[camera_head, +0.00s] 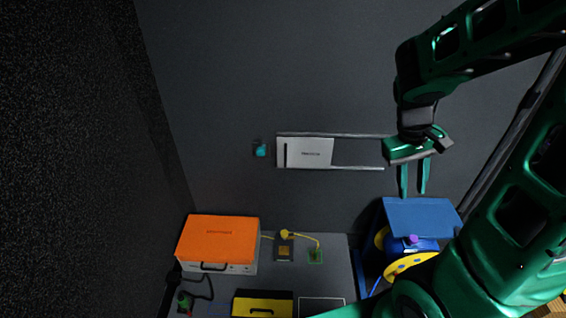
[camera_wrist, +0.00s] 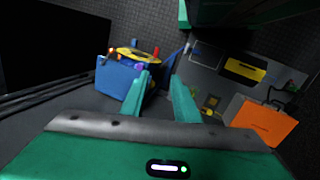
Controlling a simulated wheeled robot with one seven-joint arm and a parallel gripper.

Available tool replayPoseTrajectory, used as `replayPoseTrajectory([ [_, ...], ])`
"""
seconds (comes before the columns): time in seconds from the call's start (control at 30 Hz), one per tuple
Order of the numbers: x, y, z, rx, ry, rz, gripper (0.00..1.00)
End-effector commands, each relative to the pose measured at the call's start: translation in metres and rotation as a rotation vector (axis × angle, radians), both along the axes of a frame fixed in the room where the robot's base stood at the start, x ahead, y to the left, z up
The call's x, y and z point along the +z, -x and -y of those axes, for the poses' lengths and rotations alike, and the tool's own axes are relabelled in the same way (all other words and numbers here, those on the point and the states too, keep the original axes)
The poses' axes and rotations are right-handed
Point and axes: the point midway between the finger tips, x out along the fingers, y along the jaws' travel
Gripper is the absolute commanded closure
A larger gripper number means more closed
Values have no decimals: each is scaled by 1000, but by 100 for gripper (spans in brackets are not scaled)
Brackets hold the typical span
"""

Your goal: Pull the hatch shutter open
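The hatch shutter (camera_head: 312,152) is a pale grey panel on the dark wall, held between two horizontal rails. It sits at the left end of the rails, and the span to its right shows dark. A narrow dark upright strip, perhaps its grip, is near its left edge. My gripper (camera_head: 413,193) is to the right of the shutter and lower in the head view, fingers pointing down and apart. It is empty and well clear of the shutter. In the wrist view the two green fingers (camera_wrist: 161,90) also stand apart with nothing between; I cannot make out the shutter there.
An orange-lidded case (camera_head: 218,240) stands at the lower left. A yellow case (camera_head: 262,304) and a yellow cabled device (camera_head: 284,248) are near it. A blue and yellow reel unit (camera_head: 405,245) is below my gripper. A small teal fixture (camera_head: 260,150) is left of the shutter.

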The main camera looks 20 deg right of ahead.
Motion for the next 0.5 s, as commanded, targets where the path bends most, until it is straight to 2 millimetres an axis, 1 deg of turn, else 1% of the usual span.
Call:
replayPoseTrajectory([
  [0.03, -8, -10, 0, 45, 27, -23, 72],
  [0.27, -36, -54, 4, 254, 161, -107, 72],
  [0.5, -64, -100, -1, 494, 323, -198, 72],
])
